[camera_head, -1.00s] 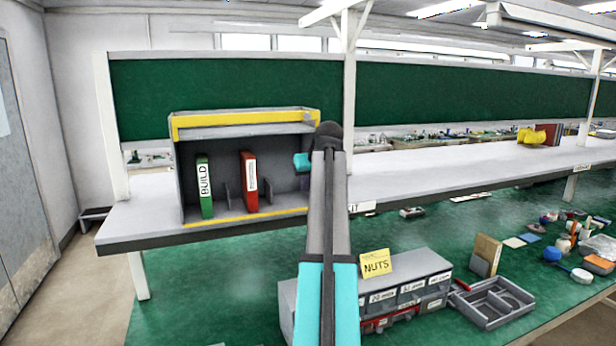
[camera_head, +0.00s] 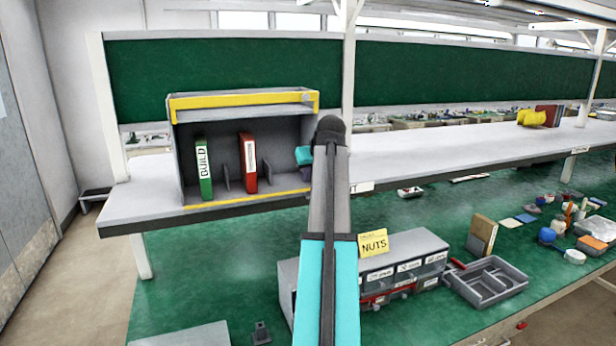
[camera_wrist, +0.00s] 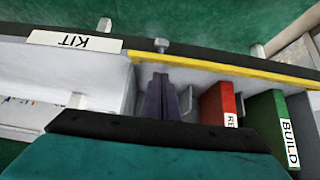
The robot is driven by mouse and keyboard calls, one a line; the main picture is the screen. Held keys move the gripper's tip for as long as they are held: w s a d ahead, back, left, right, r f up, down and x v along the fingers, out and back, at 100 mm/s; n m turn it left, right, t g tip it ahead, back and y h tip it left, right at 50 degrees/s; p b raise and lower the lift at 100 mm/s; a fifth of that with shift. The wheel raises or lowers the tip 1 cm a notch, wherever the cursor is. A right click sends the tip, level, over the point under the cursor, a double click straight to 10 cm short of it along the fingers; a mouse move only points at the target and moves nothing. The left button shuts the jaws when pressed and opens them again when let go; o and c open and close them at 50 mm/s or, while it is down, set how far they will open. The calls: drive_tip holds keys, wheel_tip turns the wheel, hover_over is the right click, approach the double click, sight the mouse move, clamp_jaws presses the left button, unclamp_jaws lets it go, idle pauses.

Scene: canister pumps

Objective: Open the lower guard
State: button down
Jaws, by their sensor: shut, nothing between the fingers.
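A grey open-fronted box (camera_head: 178,165) stands on the upper shelf at the left. A yellow strip (camera_head: 250,199) runs along its bottom front edge and also shows in the wrist view (camera_wrist: 230,70). A yellow bar (camera_head: 240,98) crosses its top front. I cannot tell for sure which part is the lower guard. My gripper (camera_wrist: 162,97) is shut and empty, at the right end of the box, close to the yellow strip in the wrist view. In the head view my arm hides most of it. A small knob (camera_wrist: 162,46) shows just beyond the fingertips.
A green BUILD binder (camera_head: 204,168) and a red binder (camera_head: 248,163) stand inside the box. A white post (camera_head: 347,80) rises just right of my arm. Below are a NUTS drawer unit (camera_head: 420,246) and a grey tray (camera_head: 487,282). The shelf to the right is mostly clear.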

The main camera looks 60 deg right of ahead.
drive_tip(key=shift+a+f+b, duration=0.1)
drive_tip(key=shift+f+b, duration=0.05)
drive_tip(key=shift+b, duration=0.2)
drive_tip(key=f+t+h+b, duration=0.1)
drive_tip(key=b, duration=0.2)
drive_tip(key=s+a+f+t+h+b, duration=0.1)
drive_tip(key=t+b, duration=0.1)
drive_tip(key=b, duration=0.2)
drive_tip(key=s+f+t+h+b, duration=0.1)
drive_tip(key=b, duration=0.3)
drive_tip(key=shift+s+a+f+t, duration=0.1)
drive_tip(key=shift+a+f+t, duration=0.15)
drive_tip(key=shift+f+t, duration=0.15)
drive_tip(key=shift+b, duration=0.4)
drive_tip(key=shift+s+f, duration=0.1)
drive_tip(key=shift+f, duration=0.1)
drive_tip(key=shift+r, duration=0.1)
drive_tip(key=shift+r+p, duration=0.8)
drive_tip(key=shift+r, duration=1.1)
drive_tip(key=b, duration=0.2)
approach(309, 190)
drive_tip(key=s+a+r, duration=0.2)
drive_tip(key=shift+s+r, duration=0.1)
drive_tip(key=shift+r, duration=0.3)
